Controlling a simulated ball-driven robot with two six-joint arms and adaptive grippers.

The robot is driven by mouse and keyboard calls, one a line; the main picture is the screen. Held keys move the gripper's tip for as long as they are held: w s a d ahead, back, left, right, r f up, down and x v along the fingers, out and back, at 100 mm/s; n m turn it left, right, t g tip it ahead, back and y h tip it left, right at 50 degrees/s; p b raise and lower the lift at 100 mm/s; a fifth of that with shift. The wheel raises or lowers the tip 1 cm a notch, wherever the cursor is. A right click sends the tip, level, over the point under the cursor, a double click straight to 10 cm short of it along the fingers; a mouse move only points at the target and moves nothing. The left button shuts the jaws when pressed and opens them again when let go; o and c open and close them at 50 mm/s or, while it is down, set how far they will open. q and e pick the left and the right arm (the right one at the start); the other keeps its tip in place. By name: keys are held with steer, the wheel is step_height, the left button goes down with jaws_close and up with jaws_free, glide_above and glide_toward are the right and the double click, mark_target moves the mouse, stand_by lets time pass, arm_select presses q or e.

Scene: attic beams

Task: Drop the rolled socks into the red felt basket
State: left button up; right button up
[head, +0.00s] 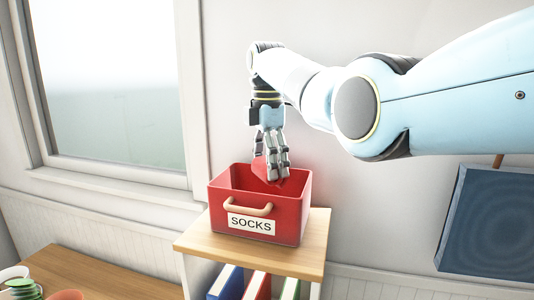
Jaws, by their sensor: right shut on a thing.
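The red felt basket (289,222) stands on the wooden top of a small shelf unit. It has a tan handle and a white label reading SOCKS. My right gripper (272,172) points down over the basket's opening, its fingertips at about the height of the rim. It is shut on the rolled socks (259,168), a red bundle mostly hidden behind the fingers. The bundle's red is close to the basket's red, so its lower edge is hard to make out. My left gripper is not in view.
The shelf unit's wooden top (198,240) has bare room left of the basket. Books (227,283) stand on the shelf below. A wooden table (90,277) at lower left holds a green striped thing (22,289) and bowls. A dark blue panel (490,222) is at right.

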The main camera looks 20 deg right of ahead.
steer(key=shift+s, duration=0.1)
steer(key=o, duration=1)
steer(key=shift+r, duration=0.45)
step_height(320, 180, up, 7)
steer(key=shift+f, duration=0.15)
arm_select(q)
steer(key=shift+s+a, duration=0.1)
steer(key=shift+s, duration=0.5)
